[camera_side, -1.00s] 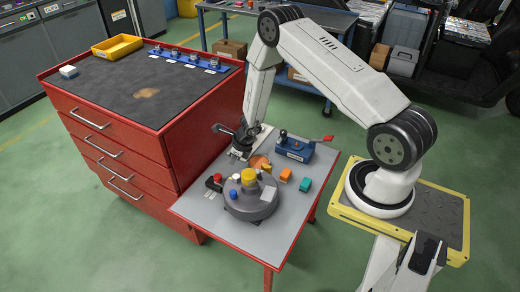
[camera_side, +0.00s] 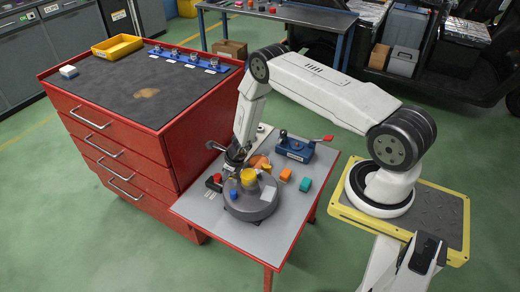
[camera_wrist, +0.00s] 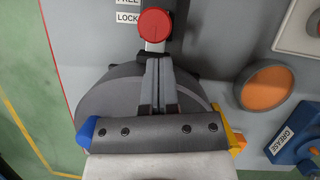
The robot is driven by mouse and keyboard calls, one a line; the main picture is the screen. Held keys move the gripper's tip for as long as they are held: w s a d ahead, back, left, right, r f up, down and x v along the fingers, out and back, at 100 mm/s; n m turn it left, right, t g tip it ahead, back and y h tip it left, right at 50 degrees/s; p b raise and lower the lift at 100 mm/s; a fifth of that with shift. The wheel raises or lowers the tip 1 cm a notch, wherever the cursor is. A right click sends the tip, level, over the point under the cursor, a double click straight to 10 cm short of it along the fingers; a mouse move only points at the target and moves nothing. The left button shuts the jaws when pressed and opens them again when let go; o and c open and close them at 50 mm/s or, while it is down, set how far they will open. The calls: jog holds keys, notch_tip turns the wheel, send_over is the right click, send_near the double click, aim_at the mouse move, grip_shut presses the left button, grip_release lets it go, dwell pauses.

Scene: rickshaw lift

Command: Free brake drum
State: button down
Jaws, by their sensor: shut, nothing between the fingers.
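The grey round brake drum (camera_side: 252,207) sits on the small red-edged table, with yellow and blue parts on top. In the wrist view, part of the drum (camera_wrist: 105,95) shows behind my gripper. A lever with a red knob (camera_wrist: 153,25) stands at the drum's far edge; the knob (camera_side: 217,178) also shows in the side view. The knob is nearest the LOCK label (camera_wrist: 128,17); the label above it is partly cut off. My gripper (camera_wrist: 157,58) is shut and empty, its fingertips just below the knob at the metal stem. I cannot tell whether they touch.
A blue GREASE device (camera_side: 295,150) with a red-tipped handle stands at the table's back right. An orange disc (camera_wrist: 266,88) lies right of the drum. Orange (camera_side: 286,175) and teal (camera_side: 305,185) blocks sit beside it. A red drawer cabinet (camera_side: 110,135) stands left.

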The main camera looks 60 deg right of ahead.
aim_at(218, 174)
jog(key=shift+w+f, duration=0.15)
jog(key=shift+f, duration=0.2)
jog(key=shift+w, duration=0.1)
dwell(0.3)
jog(key=shift+w, duration=1.4)
jog(key=shift+r, duration=0.15)
jog(key=v, duration=0.9)
jog(key=shift+s+r, duration=0.2)
jog(key=shift+r, duration=0.1)
